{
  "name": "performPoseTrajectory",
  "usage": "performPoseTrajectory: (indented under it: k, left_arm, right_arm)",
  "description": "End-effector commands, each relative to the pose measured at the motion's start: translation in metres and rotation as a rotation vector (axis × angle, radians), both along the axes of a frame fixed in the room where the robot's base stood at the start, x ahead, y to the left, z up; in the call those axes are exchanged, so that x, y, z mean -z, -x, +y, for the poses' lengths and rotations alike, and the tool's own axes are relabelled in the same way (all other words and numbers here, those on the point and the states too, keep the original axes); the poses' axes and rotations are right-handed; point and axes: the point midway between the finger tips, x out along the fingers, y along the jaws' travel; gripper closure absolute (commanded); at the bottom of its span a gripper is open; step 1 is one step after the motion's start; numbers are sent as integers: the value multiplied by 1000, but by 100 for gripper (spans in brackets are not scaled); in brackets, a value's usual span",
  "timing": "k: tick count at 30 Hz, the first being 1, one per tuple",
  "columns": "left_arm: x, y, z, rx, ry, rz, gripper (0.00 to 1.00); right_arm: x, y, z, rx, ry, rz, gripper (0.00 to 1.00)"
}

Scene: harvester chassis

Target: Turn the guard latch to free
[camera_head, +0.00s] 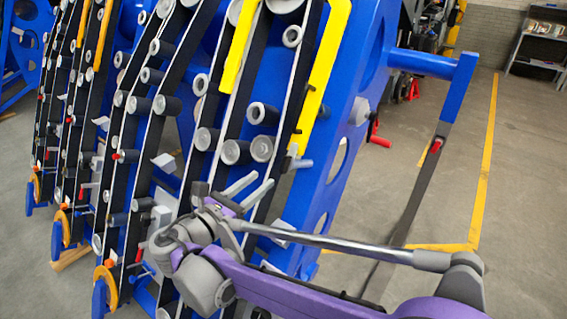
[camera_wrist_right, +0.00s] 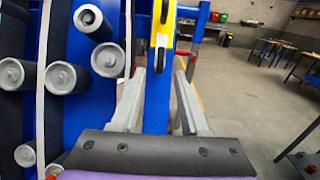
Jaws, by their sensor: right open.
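A yellow guard strip (camera_head: 322,70) runs down the right edge of the blue chassis. Its lower end also shows in the right wrist view (camera_wrist_right: 160,28). A small dark part (camera_wrist_right: 160,60), perhaps the latch, sits at that lower end. In the head view a small dark and grey part (camera_head: 299,163) is there, too small to read its turn. My right gripper (camera_head: 263,182) is open and empty, below and left of this part. In the wrist view its two fingers (camera_wrist_right: 160,78) stand apart on either side of the part's line. My left gripper is not in view.
Several grey rollers (camera_head: 233,151) and black rails fill the chassis front left of my gripper. Open floor (camera_head: 520,200) lies right, with a shelf (camera_head: 540,45) at the back.

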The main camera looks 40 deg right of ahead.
Motion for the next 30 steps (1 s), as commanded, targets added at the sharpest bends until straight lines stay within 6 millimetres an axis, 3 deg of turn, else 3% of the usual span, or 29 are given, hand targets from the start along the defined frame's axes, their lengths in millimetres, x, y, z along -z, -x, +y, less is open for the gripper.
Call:
performPoseTrajectory:
  k: [15, 21, 29, 30]
  left_arm:
    - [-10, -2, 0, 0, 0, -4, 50]
    - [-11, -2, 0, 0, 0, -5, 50]
    - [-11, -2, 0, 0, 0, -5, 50]
    - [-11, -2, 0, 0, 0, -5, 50]
  right_arm:
    - [-1, -23, -85, 3, -2, -2, 55]
    - [0, -27, -98, 1, -2, -1, 55]
    - [0, -28, -98, -1, -2, -1, 55]
    - [0, -28, -98, -1, -2, -1, 60]
